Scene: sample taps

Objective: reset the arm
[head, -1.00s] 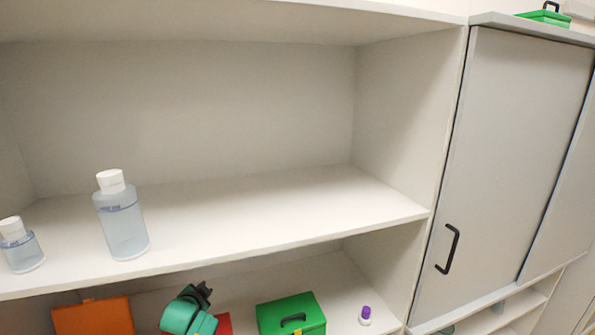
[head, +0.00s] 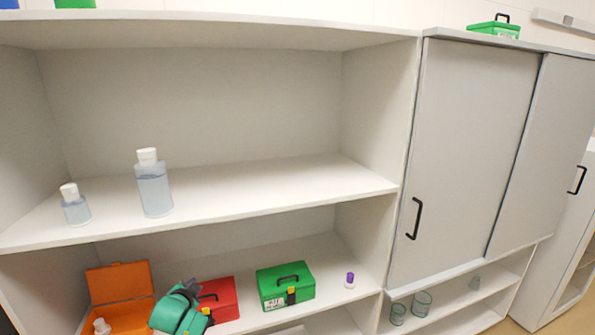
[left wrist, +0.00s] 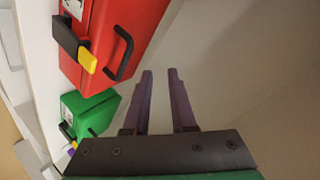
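My left gripper (head: 188,288), on a teal wrist, is at the lower left of the head view, in front of the lower shelf between an open orange case and a red case (head: 222,298). In the left wrist view, its two purple fingers (left wrist: 160,72) stand apart with nothing between them. The red case (left wrist: 110,40) is to the left of the fingers there and a green case (left wrist: 92,115) is below it. Neither is held. My right gripper is in neither view.
The orange case (head: 118,285) stands open with a small white-capped bottle (head: 102,327) at it. A green case (head: 286,287) and a purple-capped bottle (head: 350,281) are further right. Two clear bottles stand on the shelf above (head: 260,190). A grey sliding-door cabinet (head: 470,140) is at right.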

